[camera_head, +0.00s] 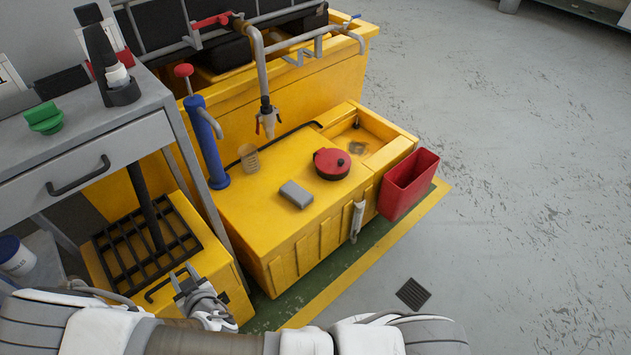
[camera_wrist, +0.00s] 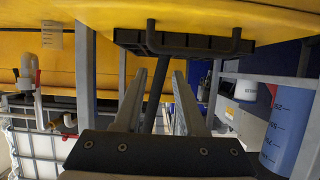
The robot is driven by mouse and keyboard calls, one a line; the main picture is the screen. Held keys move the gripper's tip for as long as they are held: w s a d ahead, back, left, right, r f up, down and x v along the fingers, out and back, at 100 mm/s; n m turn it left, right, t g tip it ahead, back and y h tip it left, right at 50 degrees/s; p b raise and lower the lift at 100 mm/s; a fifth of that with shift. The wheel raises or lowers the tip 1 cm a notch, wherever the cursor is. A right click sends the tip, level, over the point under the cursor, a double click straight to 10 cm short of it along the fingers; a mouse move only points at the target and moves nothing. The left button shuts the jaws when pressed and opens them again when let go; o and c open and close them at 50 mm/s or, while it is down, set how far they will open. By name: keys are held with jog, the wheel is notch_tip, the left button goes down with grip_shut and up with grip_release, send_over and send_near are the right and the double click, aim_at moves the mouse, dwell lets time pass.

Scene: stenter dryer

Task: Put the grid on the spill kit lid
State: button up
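A black grid (camera_head: 141,246) with square openings lies on the top of a low yellow box (camera_head: 222,262) at the left; a dark post stands up through or behind it. A smaller dark slatted grid (camera_head: 413,293) lies flat on the floor at the lower right. Which one the task names, and which yellow surface is the spill kit lid, I cannot tell. My gripper (camera_head: 184,276) is open and empty, near the right front of the low box. In the wrist view, its fingers (camera_wrist: 160,75) are apart, below a black handle (camera_wrist: 190,45) on a yellow surface.
A larger yellow unit (camera_head: 250,222) carries a red round cap (camera_head: 332,163), a grey block (camera_head: 296,194) and a clear cup (camera_head: 249,158). A red bin (camera_head: 408,184) hangs on its right end. A grey drawer table (camera_head: 85,165) overhangs the left.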

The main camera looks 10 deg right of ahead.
jog(key=w+d+r+m+g+h, duration=0.2)
jog(key=w+d+r, duration=0.15)
jog(key=r, duration=0.35)
jog(key=w+d+r+m+g+h, duration=0.1)
jog(key=w+d+r+m, duration=0.25)
jog(key=r, duration=0.35)
jog(key=s+d+r+g, duration=0.1)
jog(key=d+r+g, duration=0.1)
jog(key=d+r, duration=0.9)
jog(key=s+d+r+h, duration=0.1)
jog(key=s+d+r, duration=0.6)
jog(key=s+d, duration=0.1)
jog(key=s+d+r+g+h, duration=0.1)
jog(key=s+d+r+h, duration=0.1)
jog(key=s+d+r, duration=0.5)
jog(key=s+d, duration=0.2)
jog(key=s, duration=0.2)
jog(key=shift+s+d+r, duration=0.2)
jog(key=shift+s+r, duration=0.1)
jog(key=shift+r, duration=0.05)
notch_tip(320, 180, up, 20)
jog(key=p, duration=2)
jog(key=shift+r, duration=0.25)
